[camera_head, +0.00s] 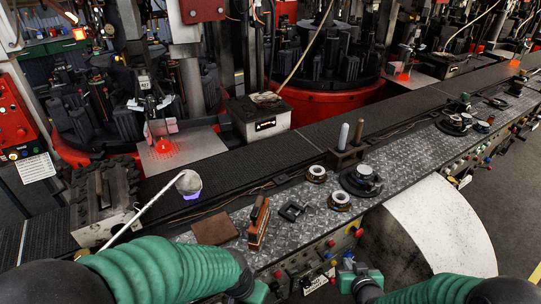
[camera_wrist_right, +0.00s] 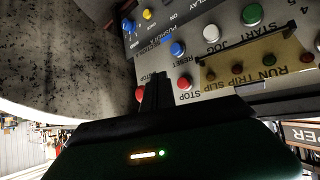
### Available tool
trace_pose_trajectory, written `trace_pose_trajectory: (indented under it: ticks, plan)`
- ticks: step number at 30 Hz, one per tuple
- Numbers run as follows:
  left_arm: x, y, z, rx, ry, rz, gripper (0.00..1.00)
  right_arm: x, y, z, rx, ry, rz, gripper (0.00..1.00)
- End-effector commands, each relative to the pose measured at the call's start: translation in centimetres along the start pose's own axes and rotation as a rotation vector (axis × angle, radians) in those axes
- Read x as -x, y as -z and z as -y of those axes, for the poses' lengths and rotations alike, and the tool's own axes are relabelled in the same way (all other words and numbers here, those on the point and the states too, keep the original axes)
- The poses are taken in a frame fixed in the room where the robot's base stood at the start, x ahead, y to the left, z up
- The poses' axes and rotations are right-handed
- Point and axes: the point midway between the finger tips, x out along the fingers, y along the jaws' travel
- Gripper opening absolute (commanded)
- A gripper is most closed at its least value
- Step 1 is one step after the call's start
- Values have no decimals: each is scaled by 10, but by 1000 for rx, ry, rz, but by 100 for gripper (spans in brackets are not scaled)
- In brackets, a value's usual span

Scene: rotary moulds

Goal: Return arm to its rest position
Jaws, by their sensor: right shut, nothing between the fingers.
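My right arm (camera_head: 440,290) is green-sleeved and comes in from the lower right. My right gripper (camera_head: 350,264) is at the front edge of the machine, by the button panel. In the right wrist view the fingers (camera_wrist_right: 154,93) are together and empty, in front of the panel (camera_wrist_right: 215,60) with its red, blue, green and yellow buttons. I cannot tell whether they touch it. My left arm (camera_head: 165,270) comes in from the lower left and ends near the bottom edge. Its fingers are not visible.
The metal bench (camera_head: 300,225) holds a brown block (camera_head: 259,222), a brown plate (camera_head: 215,229), round moulds (camera_head: 361,181) and a wooden holder (camera_head: 346,155) with upright handles. A pale rod (camera_head: 150,207) with a round grey end stands at left. A large pale drum (camera_head: 440,225) is beside my right arm.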

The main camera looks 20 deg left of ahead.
Motion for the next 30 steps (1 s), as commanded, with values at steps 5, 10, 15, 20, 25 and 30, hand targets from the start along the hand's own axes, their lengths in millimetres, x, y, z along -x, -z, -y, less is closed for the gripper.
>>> trace_pose_trajectory:
  ticks: [5, 10, 15, 20, 25, 30]
  plan:
    - [0, 0, 0, 0, 0, 0, 0, 0, 0, 0, 0, 0, 1, 0]
    - [0, 0, 0, 0, 0, 0, 0, 0, 0, 0, 0, 0, 1, 0]
    - [4, 1, 0, 0, 0, 0, 0, 13, 2, -8, -1, -10, 38, 0]
    - [23, 5, 0, 0, 0, 0, 0, 103, -10, -52, -62, -86, 280, 0]
    - [37, 9, 0, 0, 0, 0, 0, 224, -49, -80, -233, -186, 562, 0]
    - [41, 10, 0, 0, 0, 0, 0, 284, -74, -78, -347, -223, 698, 0]
